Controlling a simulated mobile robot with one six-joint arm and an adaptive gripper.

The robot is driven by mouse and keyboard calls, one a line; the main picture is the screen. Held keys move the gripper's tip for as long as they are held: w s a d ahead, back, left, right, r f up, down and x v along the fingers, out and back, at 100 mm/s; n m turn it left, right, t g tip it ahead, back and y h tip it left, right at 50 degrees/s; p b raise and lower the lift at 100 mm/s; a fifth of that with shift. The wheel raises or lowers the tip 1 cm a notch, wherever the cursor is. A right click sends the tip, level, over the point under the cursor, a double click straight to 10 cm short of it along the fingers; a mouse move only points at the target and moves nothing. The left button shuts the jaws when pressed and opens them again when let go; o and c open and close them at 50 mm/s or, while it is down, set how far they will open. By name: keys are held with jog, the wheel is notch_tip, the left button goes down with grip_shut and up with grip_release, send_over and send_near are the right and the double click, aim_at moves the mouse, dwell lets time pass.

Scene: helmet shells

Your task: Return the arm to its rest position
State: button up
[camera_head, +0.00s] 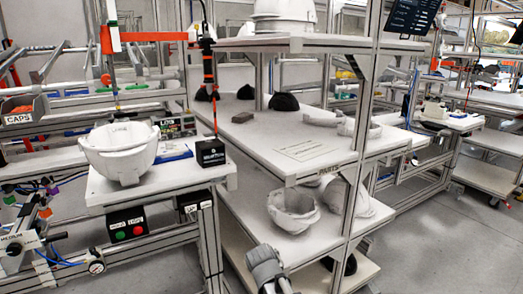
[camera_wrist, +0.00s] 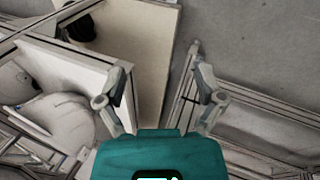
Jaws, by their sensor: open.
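My gripper (camera_wrist: 160,85) shows in the wrist view with its two fingers spread apart and nothing between them. A shelf edge and the grey floor lie below and beyond the fingers. In the head view, a grey part of my arm shows at the bottom centre, in front of the lower shelves; the fingers cannot be made out there. A white helmet shell (camera_head: 120,150) sits on the small white table (camera_head: 165,180) at the left. Another white shell (camera_head: 293,210) sits on the middle shelf of the rack, and shells also show at the left of the wrist view (camera_wrist: 55,120).
The rack (camera_head: 285,160) with metal posts stands close to my arm. Its upper shelf holds white shells (camera_head: 284,15); black pieces (camera_head: 284,102) lie on the shelf below. A button box (camera_head: 127,225) hangs under the small table. Grey floor (camera_head: 430,240) is open at the right.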

jog(key=s+d+f+m+g+y, duration=0.1)
jog(key=s+d+m+y, duration=0.1)
jog(key=s+d+m, duration=0.3)
jog(key=s+d+m+g+y, duration=0.1)
jog(key=s+d+m+g, duration=0.15)
jog(key=d, duration=0.45)
notch_tip(320, 180, up, 27)
jog(key=p, duration=2.7)
jog(key=shift+f+t, duration=0.2)
jog(key=shift+t, duration=0.15)
